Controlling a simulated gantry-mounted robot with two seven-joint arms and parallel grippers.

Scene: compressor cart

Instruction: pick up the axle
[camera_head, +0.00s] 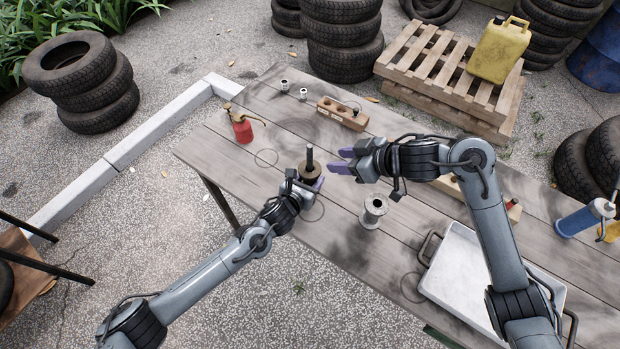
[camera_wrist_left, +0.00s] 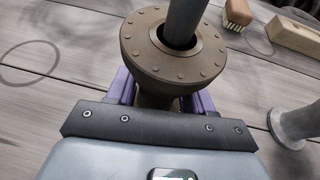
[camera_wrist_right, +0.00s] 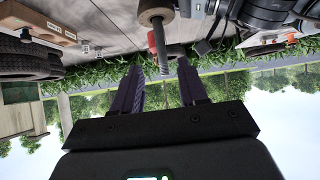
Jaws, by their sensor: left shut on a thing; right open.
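The axle (camera_head: 310,157) is a dark grey rod standing upright in the bore of a brown flanged hub (camera_head: 311,174). My left gripper (camera_head: 307,181) is shut on the hub below its flange. The left wrist view shows the bolted brown flange (camera_wrist_left: 172,62) with the grey axle (camera_wrist_left: 186,22) rising from it. My right gripper (camera_head: 343,161) is open and empty, just right of the axle, its fingers pointing left towards it. In the right wrist view the axle (camera_wrist_right: 164,60) lines up between the open fingers (camera_wrist_right: 160,66), apart from both.
A metal spool (camera_head: 374,211) stands to the right, with a white tray (camera_head: 470,260) beyond it. A red oil can (camera_head: 241,129), a wooden block (camera_head: 343,113) and small metal pieces (camera_head: 303,94) are farther back. The left part of the wooden table (camera_head: 215,150) is mostly bare.

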